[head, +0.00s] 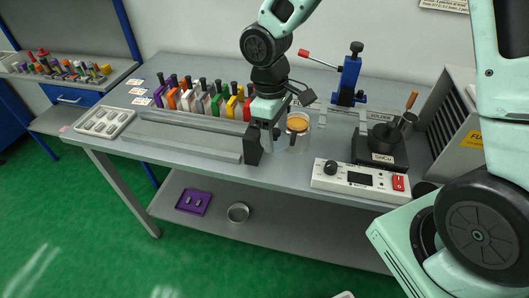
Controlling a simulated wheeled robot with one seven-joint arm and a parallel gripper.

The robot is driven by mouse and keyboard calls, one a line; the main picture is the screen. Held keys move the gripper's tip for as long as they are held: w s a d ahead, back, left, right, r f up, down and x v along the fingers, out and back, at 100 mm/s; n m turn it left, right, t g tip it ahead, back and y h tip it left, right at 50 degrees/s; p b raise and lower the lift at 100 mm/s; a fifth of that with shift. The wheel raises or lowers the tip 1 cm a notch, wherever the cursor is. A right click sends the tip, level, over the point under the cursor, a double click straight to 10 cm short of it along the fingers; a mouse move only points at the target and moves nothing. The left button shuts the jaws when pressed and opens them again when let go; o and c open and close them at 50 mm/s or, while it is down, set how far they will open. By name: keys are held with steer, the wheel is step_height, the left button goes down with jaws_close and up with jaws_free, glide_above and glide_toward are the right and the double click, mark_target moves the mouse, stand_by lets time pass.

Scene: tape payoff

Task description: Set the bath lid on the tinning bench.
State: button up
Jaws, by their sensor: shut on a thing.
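My gripper (266,144) is over the front part of the grey tinning bench (180,160), in the middle of the head view. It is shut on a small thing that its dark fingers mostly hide. This seems to be the bath lid, but its outline is not clear. I cannot tell whether it touches the bench top. The solder bath (381,158), a dark block marked SnCu with a dark round pot on top, stands on the right of the bench.
A jar with orange contents (298,123) stands close right of my gripper. A white control box (359,180) is at the front right edge. Coloured holders (200,100) line the back left, behind grey bars (185,142). A round metal dish (238,212) lies on the lower shelf.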

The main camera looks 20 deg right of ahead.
step_height(320, 180, down, 10)
steer(key=shift+w+r, duration=0.1)
steer(key=shift+w, duration=0.05)
stand_by(0.4)
